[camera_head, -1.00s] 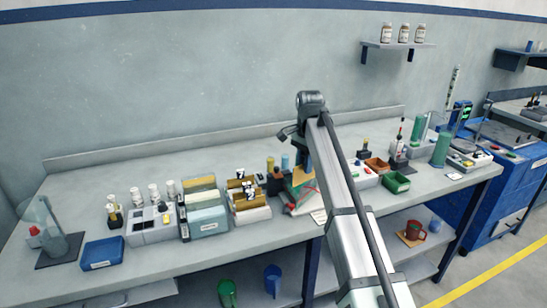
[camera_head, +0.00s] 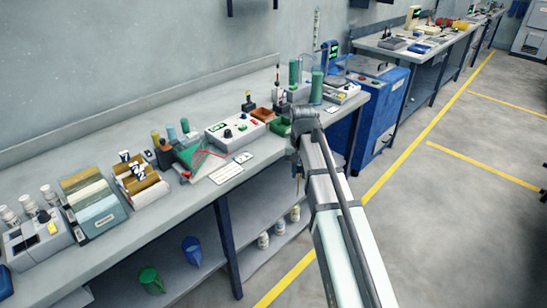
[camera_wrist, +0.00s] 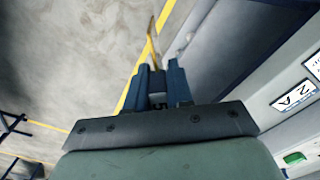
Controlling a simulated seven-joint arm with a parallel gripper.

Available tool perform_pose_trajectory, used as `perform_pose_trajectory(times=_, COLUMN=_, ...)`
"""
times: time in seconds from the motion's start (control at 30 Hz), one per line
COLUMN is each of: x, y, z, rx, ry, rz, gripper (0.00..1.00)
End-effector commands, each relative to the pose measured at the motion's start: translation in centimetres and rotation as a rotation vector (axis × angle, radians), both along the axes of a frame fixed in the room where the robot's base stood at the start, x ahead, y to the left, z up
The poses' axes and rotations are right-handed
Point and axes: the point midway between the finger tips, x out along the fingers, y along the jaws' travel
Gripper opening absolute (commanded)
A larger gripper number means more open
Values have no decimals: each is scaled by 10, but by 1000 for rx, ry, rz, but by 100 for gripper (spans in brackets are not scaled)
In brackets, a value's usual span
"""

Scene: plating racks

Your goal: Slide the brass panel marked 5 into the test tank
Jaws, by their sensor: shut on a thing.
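My gripper (camera_head: 297,168) hangs in front of the bench's front edge, past the green tray. In the wrist view, my gripper (camera_wrist: 160,72) is shut on a thin brass panel (camera_wrist: 153,36), seen nearly edge-on. A dark "5" shows between the finger bases. The panel also shows as a small brownish strip in the head view (camera_head: 297,188). A green-sided, wedge-like vessel (camera_head: 192,158) with red lines stands mid-bench; it may be the test tank, but I read no label. A rack (camera_head: 142,187) left of it holds brass panels with large marks.
A white control box (camera_head: 232,131), the green tray (camera_head: 280,127) and green cylinders (camera_head: 317,86) stand along the bench (camera_head: 190,200). A blue cabinet (camera_head: 380,120) stands to the right. Open floor (camera_head: 440,220) lies in front.

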Motion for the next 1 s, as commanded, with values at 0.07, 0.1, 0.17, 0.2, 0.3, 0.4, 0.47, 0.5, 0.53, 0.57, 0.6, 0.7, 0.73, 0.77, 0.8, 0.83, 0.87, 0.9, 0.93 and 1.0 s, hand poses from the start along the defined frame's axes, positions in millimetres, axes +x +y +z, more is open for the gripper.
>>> perform_pose_trajectory(times=0.07, x=-8, y=-14, z=-6, rx=0, ry=1, rz=14, gripper=0)
perform_pose_trajectory(times=0.1, x=-11, y=-20, z=-9, rx=0, ry=1, rz=22, gripper=0)
perform_pose_trajectory(times=0.17, x=-14, y=-28, z=-12, rx=0, ry=1, rz=32, gripper=0)
perform_pose_trajectory(times=0.2, x=-17, y=-32, z=-13, rx=0, ry=1, rz=39, gripper=0)
perform_pose_trajectory(times=0.3, x=-22, y=-44, z=-18, rx=0, ry=1, rz=54, gripper=0)
perform_pose_trajectory(times=0.4, x=-27, y=-53, z=-22, rx=0, ry=0, rz=67, gripper=0)
perform_pose_trajectory(times=0.47, x=-29, y=-58, z=-24, rx=0, ry=0, rz=72, gripper=0)
perform_pose_trajectory(times=0.5, x=-30, y=-62, z=-25, rx=0, ry=0, rz=75, gripper=0)
perform_pose_trajectory(times=0.53, x=-26, y=-62, z=-24, rx=0, ry=0, rz=71, gripper=0)
perform_pose_trajectory(times=0.57, x=-21, y=-57, z=-22, rx=0, ry=-1, rz=64, gripper=0)
perform_pose_trajectory(times=0.6, x=-18, y=-53, z=-20, rx=0, ry=-1, rz=56, gripper=0)
perform_pose_trajectory(times=0.7, x=-10, y=-43, z=-16, rx=0, ry=0, rz=33, gripper=0)
perform_pose_trajectory(times=0.73, x=-7, y=-39, z=-14, rx=0, ry=0, rz=25, gripper=0)
perform_pose_trajectory(times=0.77, x=-5, y=-36, z=-13, rx=0, ry=0, rz=18, gripper=0)
perform_pose_trajectory(times=0.8, x=-1, y=-31, z=-11, rx=0, ry=0, rz=8, gripper=0)
perform_pose_trajectory(times=0.83, x=2, y=-27, z=-9, rx=0, ry=0, rz=1, gripper=0)
perform_pose_trajectory(times=0.87, x=5, y=-23, z=-7, rx=0, ry=0, rz=-8, gripper=0)
perform_pose_trajectory(times=0.9, x=9, y=-18, z=-5, rx=0, ry=0, rz=-19, gripper=0)
perform_pose_trajectory(times=0.93, x=12, y=-13, z=-3, rx=0, ry=0, rz=-28, gripper=0)
perform_pose_trajectory(times=1.0, x=20, y=-1, z=3, rx=0, ry=-1, rz=-50, gripper=0)
